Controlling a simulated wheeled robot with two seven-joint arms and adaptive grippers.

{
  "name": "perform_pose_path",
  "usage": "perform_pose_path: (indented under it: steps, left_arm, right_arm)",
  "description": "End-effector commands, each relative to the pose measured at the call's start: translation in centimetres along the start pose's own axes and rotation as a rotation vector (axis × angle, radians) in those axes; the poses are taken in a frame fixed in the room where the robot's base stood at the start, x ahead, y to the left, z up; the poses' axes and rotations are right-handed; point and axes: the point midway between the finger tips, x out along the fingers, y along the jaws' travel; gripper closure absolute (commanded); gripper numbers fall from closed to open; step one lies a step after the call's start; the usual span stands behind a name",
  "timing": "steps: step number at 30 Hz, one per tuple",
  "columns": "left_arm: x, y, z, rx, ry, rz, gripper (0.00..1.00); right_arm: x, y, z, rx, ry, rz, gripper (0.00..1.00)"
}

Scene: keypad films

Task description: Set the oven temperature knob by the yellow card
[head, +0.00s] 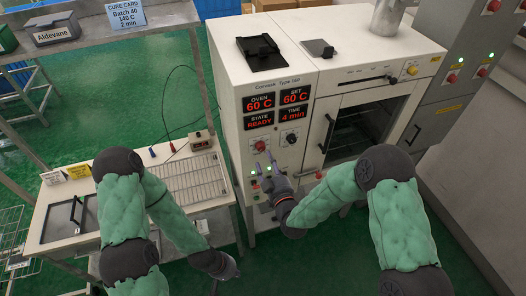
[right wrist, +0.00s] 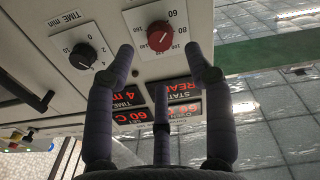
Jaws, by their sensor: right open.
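The red oven temperature knob (head: 260,146) is on the oven's front panel; in the right wrist view the knob (right wrist: 160,36) sits in a white dial with numbers such as 60 and 80. My right gripper (head: 264,163) is open just below it, fingertips (right wrist: 159,50) on either side of the knob's lower edge; contact cannot be told. The displays (head: 276,108) read oven 60 C, set 60 C, state READY, time 4 min. A small yellow card (head: 79,171) stands on the left bench, its text too small to read. My left gripper (head: 222,266) hangs low before the bench, fingers unclear.
A black time knob (head: 291,138) is right of the red knob. A cure card (head: 127,14) on the upper left shelf reads Batch 40, 140 C, 2 min. A white card (head: 53,177) stands beside the yellow one. A wire rack (head: 195,180) lies on the bench.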

Motion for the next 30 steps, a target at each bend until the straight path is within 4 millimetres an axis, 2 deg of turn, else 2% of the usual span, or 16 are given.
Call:
perform_pose_path:
  steps: [3,9,15,22,23,28,30]
  left_arm:
    - [-0.5,0.2,0.0,0.0,0.0,0.0,1.0]
    - [-0.8,0.3,0.0,0.0,0.0,0.0,1.0]
    - [-0.9,0.3,0.0,0.0,0.0,0.0,1.0]
    - [-0.9,0.3,0.0,0.0,0.0,0.0,1.0]
    - [-0.9,0.3,0.0,0.0,0.0,0.0,1.0]
    - [-0.9,0.3,0.0,0.0,0.0,0.0,1.0]
    - [-0.9,0.3,0.0,0.0,0.0,0.0,1.0]
  right_arm:
    - [2.1,0.0,-0.1,0.0,0.0,0.0,0.47]
    - [4.4,0.0,-0.1,0.001,-0.001,0.0,0.47]
    - [5.3,0.0,0.0,0.001,-0.001,-0.001,0.47]
    - [5.4,0.0,0.0,0.001,-0.001,-0.001,0.47]
    - [5.4,0.0,0.0,0.001,-0.001,-0.001,0.49]
    - [5.4,0.0,0.0,0.001,-0.001,-0.001,0.97]
    - [5.4,0.0,0.0,0.001,-0.001,-0.001,1.0]
